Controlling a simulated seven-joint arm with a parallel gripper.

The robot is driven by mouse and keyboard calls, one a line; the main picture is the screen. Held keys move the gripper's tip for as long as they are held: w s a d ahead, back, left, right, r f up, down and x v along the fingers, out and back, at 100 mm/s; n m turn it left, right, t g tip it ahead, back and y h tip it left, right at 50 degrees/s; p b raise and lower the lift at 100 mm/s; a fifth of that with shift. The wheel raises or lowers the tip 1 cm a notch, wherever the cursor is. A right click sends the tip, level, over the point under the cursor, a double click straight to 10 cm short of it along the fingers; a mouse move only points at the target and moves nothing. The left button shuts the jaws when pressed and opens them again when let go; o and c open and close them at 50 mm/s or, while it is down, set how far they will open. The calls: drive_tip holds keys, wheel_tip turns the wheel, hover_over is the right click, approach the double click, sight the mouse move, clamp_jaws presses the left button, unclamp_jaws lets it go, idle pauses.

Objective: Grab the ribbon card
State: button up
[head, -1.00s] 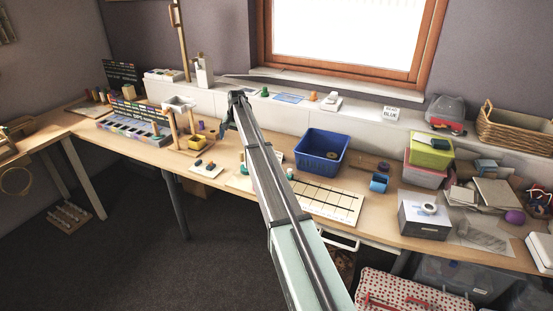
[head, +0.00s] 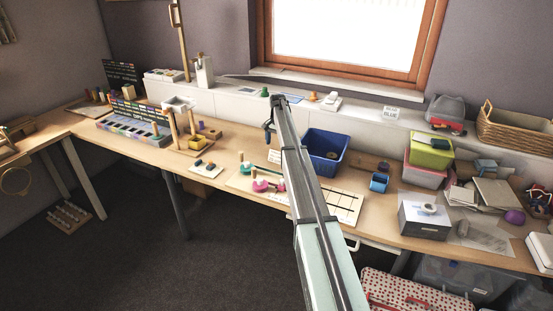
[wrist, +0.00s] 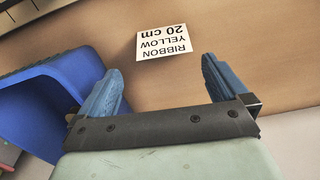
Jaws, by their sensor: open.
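The ribbon card is a small white card (wrist: 165,42) in the wrist view, printed "RIBBON YELLOW 20 cm" and upside down to me. It is on the wooden table, just beyond and between my fingertips, and nothing touches it. In the head view a small white card (head: 273,156) shows left of the blue basket, partly beside my arm; its print is too small to read. My gripper (wrist: 160,68) is open and empty, with two blue fingers apart. In the head view my gripper (head: 268,135) hangs above the table near that card.
The blue basket (wrist: 38,105) is close beside my left finger in the wrist view; it also shows in the head view (head: 328,143). Pink and teal spools (head: 262,186) stand in front of the card. Bare table lies right of the card in the wrist view.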

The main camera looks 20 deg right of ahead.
sight(276, 154)
drive_tip(key=shift+w+a+f, duration=0.1)
drive_tip(key=shift+a+f, duration=0.05)
drive_tip(key=shift+f, duration=1.75)
drive_tip(key=shift+w+a+f, duration=0.1)
drive_tip(key=shift+a+f, duration=0.05)
drive_tip(key=shift+f, duration=1.75)
drive_tip(key=c, duration=0.9)
drive_tip(key=shift+r, duration=0.1)
